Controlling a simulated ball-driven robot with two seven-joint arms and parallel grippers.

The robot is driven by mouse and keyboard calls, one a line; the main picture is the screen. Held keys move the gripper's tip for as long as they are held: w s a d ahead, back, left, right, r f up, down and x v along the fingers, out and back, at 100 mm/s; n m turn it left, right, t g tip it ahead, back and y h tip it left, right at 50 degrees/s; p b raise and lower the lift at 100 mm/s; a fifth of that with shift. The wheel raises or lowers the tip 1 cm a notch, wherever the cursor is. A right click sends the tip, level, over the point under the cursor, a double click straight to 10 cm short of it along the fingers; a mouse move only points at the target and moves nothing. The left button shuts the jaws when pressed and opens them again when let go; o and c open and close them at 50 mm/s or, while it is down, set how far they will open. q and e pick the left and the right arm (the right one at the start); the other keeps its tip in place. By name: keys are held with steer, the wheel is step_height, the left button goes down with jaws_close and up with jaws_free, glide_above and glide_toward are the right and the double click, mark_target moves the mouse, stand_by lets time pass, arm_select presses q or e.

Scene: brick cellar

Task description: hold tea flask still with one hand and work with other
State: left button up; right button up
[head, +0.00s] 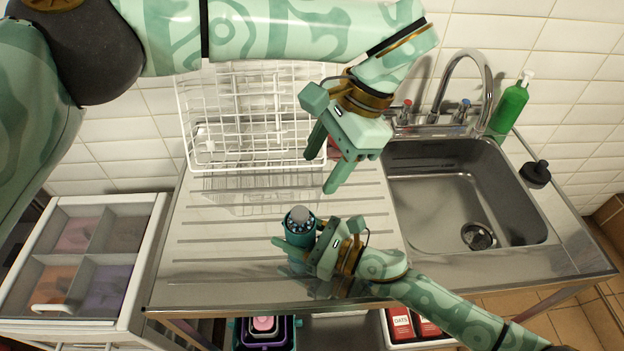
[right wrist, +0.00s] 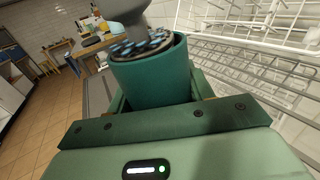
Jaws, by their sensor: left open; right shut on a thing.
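The teal tea flask (head: 300,236) stands upright on the ribbed steel drainboard, near its front. Its top has a grey knob-like piece (head: 299,213) over a ring with dark and bluish patches. The right wrist view shows the teal flask (right wrist: 158,82) close up, with the grey piece (right wrist: 125,12) above the patterned ring. My right gripper (head: 297,247) is shut on the flask's body from the right. My left gripper (head: 320,174) is open and empty, above and behind the flask, pointing down. A black lid-like thing (head: 535,173) sits right of the sink.
A white wire rack (head: 250,120) stands at the back left. A steel sink (head: 450,185) with a tap (head: 463,65) lies right; a green bottle (head: 510,104) stands behind it. A drawer unit (head: 80,260) stands at left. The drainboard left of the flask is clear.

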arm_select(q)
steer(key=shift+d+r, duration=0.15)
steer(key=shift+r, duration=0.15)
arm_select(e)
steer(key=o, duration=1.1)
steer(key=v, duration=1.2)
arm_select(q)
steer(key=shift+f, duration=0.1)
arm_select(e)
steer(key=shift+s, duration=0.1)
